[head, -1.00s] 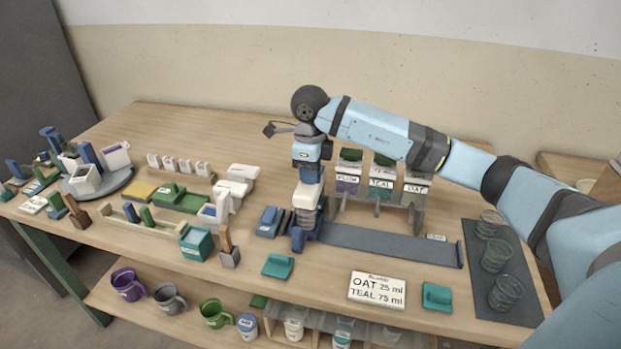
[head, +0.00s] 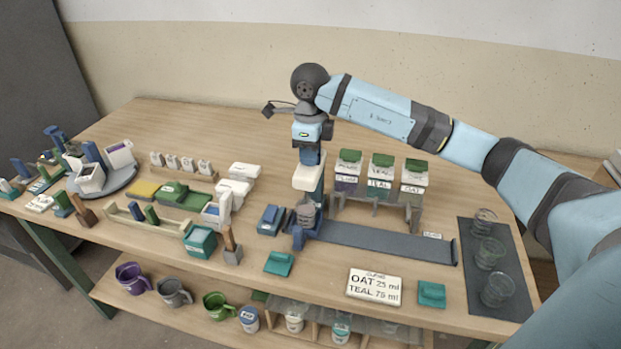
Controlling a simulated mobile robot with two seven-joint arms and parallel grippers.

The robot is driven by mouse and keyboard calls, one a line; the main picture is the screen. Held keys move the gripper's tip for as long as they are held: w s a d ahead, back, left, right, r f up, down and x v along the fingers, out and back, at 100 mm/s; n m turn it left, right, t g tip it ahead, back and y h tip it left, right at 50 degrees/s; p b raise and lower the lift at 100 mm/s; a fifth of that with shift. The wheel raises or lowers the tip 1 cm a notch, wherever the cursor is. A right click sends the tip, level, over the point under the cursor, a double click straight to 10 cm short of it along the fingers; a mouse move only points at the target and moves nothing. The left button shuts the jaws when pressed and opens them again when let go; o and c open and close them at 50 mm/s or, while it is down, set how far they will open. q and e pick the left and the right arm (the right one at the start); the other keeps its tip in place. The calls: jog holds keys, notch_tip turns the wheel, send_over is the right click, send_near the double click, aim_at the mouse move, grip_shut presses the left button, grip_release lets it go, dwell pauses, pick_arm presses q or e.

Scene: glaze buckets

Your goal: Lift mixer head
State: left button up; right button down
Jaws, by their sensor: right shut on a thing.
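The mixer stands near the middle of the table, with a dark blue post and foot (head: 299,238). Its white mixer head (head: 308,178) sits high on the post, with a grey part (head: 305,213) showing below it. My right gripper (head: 309,164) comes down from above and is shut on the mixer head. Its fingertips are partly hidden against the head and post. My left gripper is not in view.
A dark rail (head: 385,242) runs right from the mixer foot. Behind it stands a rack with green-lidded buckets (head: 380,175). Glass cups (head: 490,253) stand on a dark mat at right. A sign (head: 374,286) lies in front. The back of the table is clear.

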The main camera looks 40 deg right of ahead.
jog(key=c, duration=1.2)
grip_release()
jog(key=shift+o, duration=0.2)
notch_tip(320, 180, up, 7)
jog(key=p, duration=0.4)
